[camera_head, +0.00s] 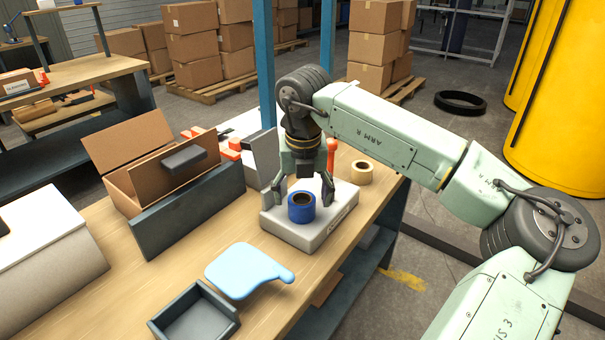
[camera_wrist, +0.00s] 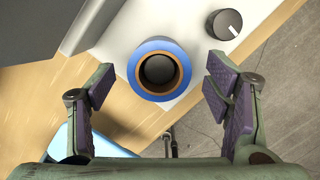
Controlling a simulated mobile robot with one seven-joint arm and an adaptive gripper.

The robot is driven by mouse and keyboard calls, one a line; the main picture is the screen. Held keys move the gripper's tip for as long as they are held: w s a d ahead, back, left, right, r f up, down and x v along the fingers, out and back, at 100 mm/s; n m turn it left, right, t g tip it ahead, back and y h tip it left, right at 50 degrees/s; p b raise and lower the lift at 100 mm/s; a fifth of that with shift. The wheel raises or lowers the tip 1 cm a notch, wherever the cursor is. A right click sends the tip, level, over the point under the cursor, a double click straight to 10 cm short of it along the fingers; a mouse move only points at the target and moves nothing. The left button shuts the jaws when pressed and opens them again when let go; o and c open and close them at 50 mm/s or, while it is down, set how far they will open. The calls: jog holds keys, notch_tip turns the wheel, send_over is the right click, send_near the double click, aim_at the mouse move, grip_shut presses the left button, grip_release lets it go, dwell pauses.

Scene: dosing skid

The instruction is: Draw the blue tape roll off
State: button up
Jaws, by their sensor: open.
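The blue tape roll (camera_head: 301,208) sits flat on the pale base of a bench device (camera_head: 319,230) on the workbench. In the wrist view the blue tape roll (camera_wrist: 159,44) shows from above, with a brown core and a dark round thing inside the core. My gripper (camera_head: 302,190) hangs over the device with its fingers on either side of the roll. In the wrist view my gripper (camera_wrist: 163,88) is open and empty, and the roll lies beyond the fingertips, roughly centred between them. I cannot tell how far the fingers are above it.
A cream tape roll (camera_head: 358,172) lies right of the device. A dark knob (camera_wrist: 224,24) is near the blue roll. A light blue flat piece (camera_head: 248,270), a dark tray (camera_head: 195,318) and an open cardboard box (camera_head: 140,160) are on the bench. A blue post (camera_head: 265,65) stands behind.

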jog(key=shift+w+f, duration=0.15)
jog(key=shift+f, duration=0.65)
jog(key=shift+c, duration=0.2)
jog(key=shift+r, duration=0.1)
jog(key=c, duration=1.2)
